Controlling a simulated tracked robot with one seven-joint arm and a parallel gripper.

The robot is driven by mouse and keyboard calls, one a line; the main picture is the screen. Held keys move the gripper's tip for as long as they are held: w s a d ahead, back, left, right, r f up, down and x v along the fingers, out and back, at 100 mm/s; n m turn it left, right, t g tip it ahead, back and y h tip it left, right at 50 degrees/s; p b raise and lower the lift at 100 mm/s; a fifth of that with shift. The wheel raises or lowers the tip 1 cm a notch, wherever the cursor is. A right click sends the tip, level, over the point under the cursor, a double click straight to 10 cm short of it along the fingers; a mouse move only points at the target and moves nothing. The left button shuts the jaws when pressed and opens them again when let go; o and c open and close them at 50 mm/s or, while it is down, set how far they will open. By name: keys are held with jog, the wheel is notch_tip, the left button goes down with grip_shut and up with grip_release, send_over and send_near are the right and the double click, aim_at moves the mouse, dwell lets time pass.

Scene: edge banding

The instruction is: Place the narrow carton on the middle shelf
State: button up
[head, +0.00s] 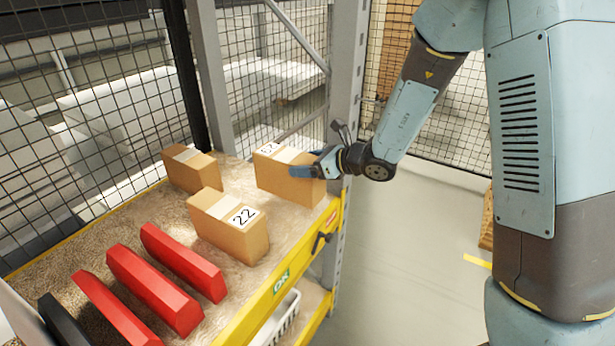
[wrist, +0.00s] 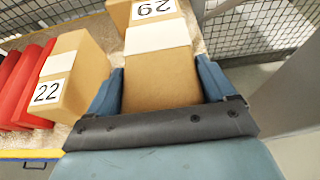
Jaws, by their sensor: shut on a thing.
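My gripper (head: 306,171) is shut on a brown carton (head: 278,178) with a white tape band and a label partly hidden in the head view. In the wrist view this carton (wrist: 158,82) sits between my blue fingers, and its label shows upside down at the far end. The carton is at the right end of a shelf (head: 100,219) with a yellow front edge. It is upright; I cannot tell whether it touches the board. A carton labelled 22 (head: 228,225) stands in front of it, apart. Another carton (head: 192,171) stands behind to the left.
Several red blocks (head: 153,291) stand in a row at the left of the shelf, with a dark one at the end. A grey rack post (head: 346,70) rises at the right end. Wire mesh (head: 100,60) closes the back. A lower level holds a white basket (head: 278,322).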

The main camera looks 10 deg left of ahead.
jog(key=shift+w+a+f, duration=0.2)
jog(key=shift+w+f, duration=0.05)
jog(key=shift+f, duration=0.65)
jog(key=shift+w+a+f, duration=0.2)
jog(key=shift+f, duration=0.7)
jog(key=shift+w+a+f, duration=0.2)
jog(key=shift+w+f, duration=0.05)
jog(key=shift+f, duration=0.65)
jog(key=o, duration=1.6)
jog(key=shift+o, duration=0.2)
